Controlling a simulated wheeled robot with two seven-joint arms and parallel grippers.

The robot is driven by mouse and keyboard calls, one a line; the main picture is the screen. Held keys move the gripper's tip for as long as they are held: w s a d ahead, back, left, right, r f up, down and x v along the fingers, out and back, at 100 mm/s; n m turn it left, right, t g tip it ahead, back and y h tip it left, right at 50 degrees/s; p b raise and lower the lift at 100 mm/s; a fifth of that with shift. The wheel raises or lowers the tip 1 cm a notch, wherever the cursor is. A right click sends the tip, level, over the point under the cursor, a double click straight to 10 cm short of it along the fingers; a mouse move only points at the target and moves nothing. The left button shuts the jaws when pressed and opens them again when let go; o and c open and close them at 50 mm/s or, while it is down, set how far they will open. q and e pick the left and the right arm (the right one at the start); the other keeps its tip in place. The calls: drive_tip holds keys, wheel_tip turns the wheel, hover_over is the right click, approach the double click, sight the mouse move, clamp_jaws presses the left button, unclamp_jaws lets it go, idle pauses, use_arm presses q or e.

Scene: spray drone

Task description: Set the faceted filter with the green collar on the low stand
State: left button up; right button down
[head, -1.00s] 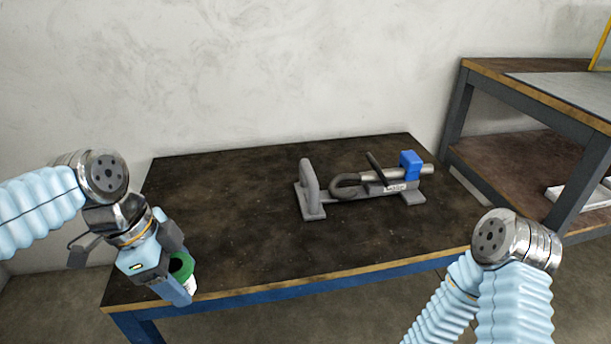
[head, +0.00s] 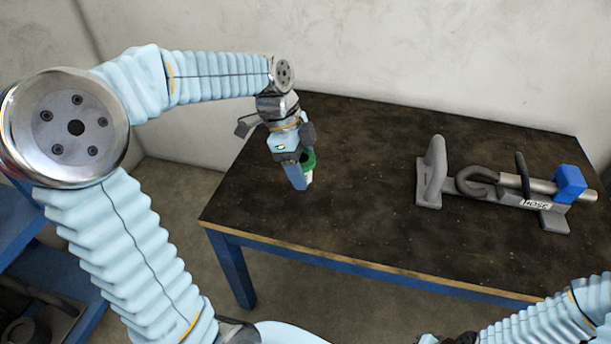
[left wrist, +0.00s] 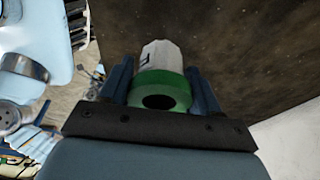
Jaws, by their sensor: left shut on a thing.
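The filter with the green collar (head: 309,163) is held in my left gripper (head: 302,178) over the left part of the dark table. In the left wrist view the filter (left wrist: 162,56) shows a white faceted body with a dark mark and a green ring with a dark hole. The two blue fingers of the left gripper (left wrist: 162,88) stand on either side of the collar. Whether the filter touches the tabletop is unclear. I cannot single out an empty low stand. My right gripper is not in view; only part of its arm shows at lower right.
A low grey rack (head: 487,199) labelled HOSE stands on the right of the table (head: 350,215), holding a dark hose and a metal tube with a blue block (head: 569,183). The tabletop between filter and rack is clear. A blue shelf unit (head: 60,275) stands at lower left.

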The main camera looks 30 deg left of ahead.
use_arm(q)
drive_tip(key=w+f, duration=0.1)
drive_tip(key=w+a+f, duration=0.1)
drive_tip(key=f, duration=0.2)
drive_tip(key=shift+w+a, duration=0.3)
drive_tip(key=shift+w, duration=0.1)
drive_tip(key=shift+w+a+f, duration=0.1)
drive_tip(key=shift+w+f, duration=0.05)
drive_tip(key=shift+f, duration=0.85)
drive_tip(key=shift+w+a+f, duration=0.1)
drive_tip(key=shift+w+f, duration=0.05)
drive_tip(key=shift+f, duration=0.8)
drive_tip(key=o, duration=1)
drive_tip(key=shift+o, duration=0.2)
drive_tip(key=v, duration=1.2)
drive_tip(key=shift+p, duration=0.45)
